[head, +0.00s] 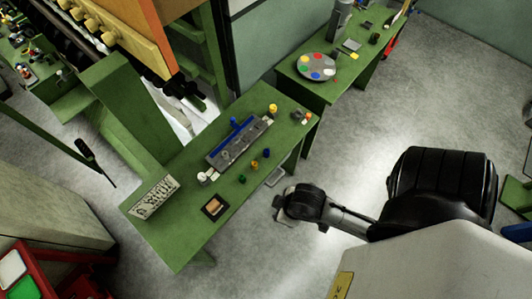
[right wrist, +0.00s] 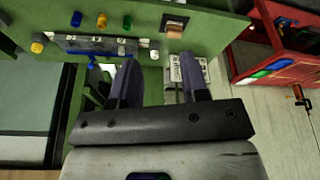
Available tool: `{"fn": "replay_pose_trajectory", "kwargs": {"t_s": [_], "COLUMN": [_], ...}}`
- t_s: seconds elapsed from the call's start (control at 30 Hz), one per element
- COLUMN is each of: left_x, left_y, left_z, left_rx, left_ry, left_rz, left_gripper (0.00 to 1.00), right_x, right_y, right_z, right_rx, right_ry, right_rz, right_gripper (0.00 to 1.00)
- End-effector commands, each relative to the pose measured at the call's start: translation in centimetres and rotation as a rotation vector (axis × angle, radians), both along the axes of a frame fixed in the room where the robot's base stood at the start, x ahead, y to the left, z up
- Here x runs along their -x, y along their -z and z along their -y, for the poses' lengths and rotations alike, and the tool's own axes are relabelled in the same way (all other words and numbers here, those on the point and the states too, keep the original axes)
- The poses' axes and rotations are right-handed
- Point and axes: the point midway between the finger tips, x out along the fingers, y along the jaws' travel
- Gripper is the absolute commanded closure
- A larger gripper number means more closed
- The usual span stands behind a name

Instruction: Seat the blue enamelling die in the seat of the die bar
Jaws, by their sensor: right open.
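The blue enamelling die (head: 266,153) stands on the green bench, in a row with an orange die (head: 254,164) and a green die (head: 242,179). The blue die also shows at the upper left of the right wrist view (right wrist: 76,19). The grey die bar (head: 222,158) lies behind the row, with a blue part along its far side; its seats are too small to make out. My right gripper (right wrist: 160,80) is open and empty, its two dark fingers spread apart. In the head view my right arm's end is beside the bench's front edge, apart from the dies. My left gripper is out of view.
A dark tray with a tan block (head: 214,207) and a lettered plate (head: 155,197) are on the bench's near-left part. A second bench holds a colour disc (head: 317,66). A red cart (head: 25,272) is at lower left.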

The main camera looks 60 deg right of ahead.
Motion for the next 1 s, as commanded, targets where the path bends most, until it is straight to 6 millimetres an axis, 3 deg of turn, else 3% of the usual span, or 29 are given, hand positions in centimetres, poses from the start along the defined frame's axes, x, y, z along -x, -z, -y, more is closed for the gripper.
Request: {"fn": "replay_pose_trajectory", "kwargs": {"t_s": [0.23, 0.47, 0.7, 0.87, 1.0], "left_x": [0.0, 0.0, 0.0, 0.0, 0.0], "left_y": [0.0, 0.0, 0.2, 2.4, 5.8], "left_z": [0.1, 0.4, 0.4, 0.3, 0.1], "left_rx": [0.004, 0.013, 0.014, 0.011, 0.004], "left_ry": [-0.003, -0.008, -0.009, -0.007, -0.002], "left_rz": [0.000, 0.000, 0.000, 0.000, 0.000], "left_gripper": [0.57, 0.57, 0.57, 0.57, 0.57], "right_x": [0.0, 0.0, -0.4, -3.8, -9.4], "right_y": [0.0, 0.0, 0.1, 0.5, 0.1], "right_z": [0.0, 0.1, 0.3, 0.7, 3.0], "right_rx": [0.000, 0.003, 0.008, 0.023, 0.127], "right_ry": [0.000, -0.001, -0.004, -0.013, -0.081], "right_rz": [0.000, -0.001, 0.010, 0.096, 0.247], "right_gripper": [0.59, 0.39, 0.39, 0.39, 0.39]}}
